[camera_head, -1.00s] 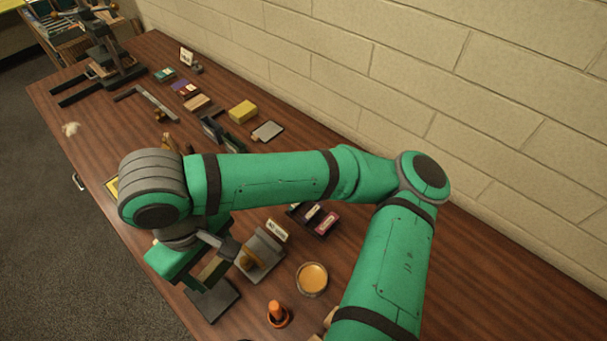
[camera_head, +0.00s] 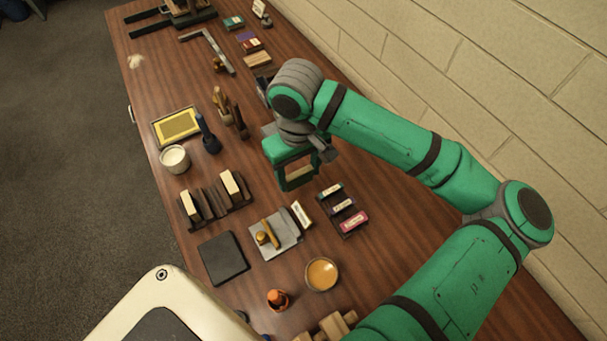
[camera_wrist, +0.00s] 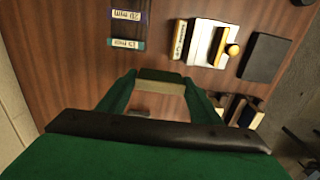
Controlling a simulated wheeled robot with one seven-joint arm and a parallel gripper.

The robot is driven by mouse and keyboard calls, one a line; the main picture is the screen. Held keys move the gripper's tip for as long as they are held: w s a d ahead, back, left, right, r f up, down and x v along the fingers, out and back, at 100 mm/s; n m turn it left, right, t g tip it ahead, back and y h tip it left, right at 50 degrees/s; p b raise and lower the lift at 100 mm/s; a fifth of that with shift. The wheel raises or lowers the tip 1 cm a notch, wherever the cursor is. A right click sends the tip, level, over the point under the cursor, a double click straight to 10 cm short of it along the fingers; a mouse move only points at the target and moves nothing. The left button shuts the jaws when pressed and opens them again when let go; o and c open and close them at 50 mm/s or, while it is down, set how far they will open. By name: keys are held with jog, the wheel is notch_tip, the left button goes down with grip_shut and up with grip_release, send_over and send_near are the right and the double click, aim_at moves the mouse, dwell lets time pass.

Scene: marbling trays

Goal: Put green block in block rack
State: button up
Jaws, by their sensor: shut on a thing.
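My gripper (camera_head: 298,178) is over the middle of the table, fingers down. I take this as the green block. A dark brown rack (camera_head: 210,203) holding upright cream-faced blocks is left of and below my gripper in the head view. It shows partly at the right of the wrist view (camera_wrist: 229,107). The held block is apart from this rack.
A dark tray (camera_head: 350,229) with three small labelled pieces lies right of my gripper. A grey plate (camera_head: 284,246) with a wooden-handled tool, a dark slab (camera_head: 223,257), an amber bowl (camera_head: 321,274), a white cup (camera_head: 174,158) and a yellow framed tray (camera_head: 176,126) stand around.

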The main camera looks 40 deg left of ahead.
aim_at(304, 177)
jog(key=w+f, duration=0.1)
jog(key=f, duration=0.1)
jog(key=w+a+f, duration=0.1)
jog(key=w+f, duration=0.1)
jog(key=shift+w, duration=0.1)
jog(key=shift+w+a+f, duration=0.1)
jog(key=shift+w+f, duration=0.05)
jog(key=shift+f, duration=0.75)
jog(key=shift+w+f, duration=0.1)
jog(key=shift+f, duration=0.75)
jog(key=shift+f, duration=0.2)
jog(key=o, duration=1)
jog(key=shift+o, duration=0.2)
jog(key=shift+r, duration=0.1)
